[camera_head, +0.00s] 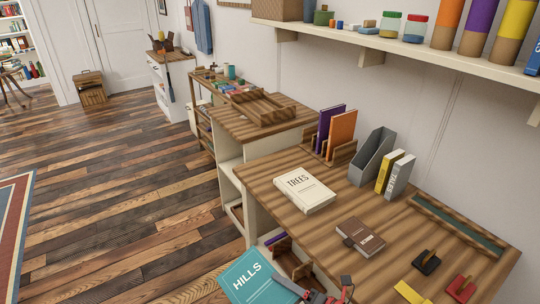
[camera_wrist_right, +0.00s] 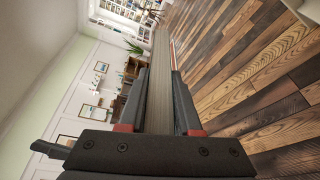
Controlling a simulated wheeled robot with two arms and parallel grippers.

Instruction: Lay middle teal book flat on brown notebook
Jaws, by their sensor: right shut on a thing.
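The teal book (camera_head: 252,280), titled HILLS, is at the bottom of the head view, tilted, in front of the desk's near left edge. My right gripper (camera_head: 312,294) is shut on its right edge. In the right wrist view the book (camera_wrist_right: 158,85) shows edge-on as a pale block of pages between the two fingers (camera_wrist_right: 160,105). The brown notebook (camera_head: 361,237) lies flat on the desk (camera_head: 330,222), beyond and to the right of the gripper, apart from the book. Nothing lies on the notebook. My left gripper is not in view.
A cream TREES book (camera_head: 304,190) lies flat left of the notebook. Behind stand a grey magazine holder (camera_head: 371,157), upright yellow (camera_head: 389,171) and grey (camera_head: 400,177) books, and a wooden rack (camera_head: 342,156). Black (camera_head: 427,262) and red (camera_head: 461,288) objects sit at right.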

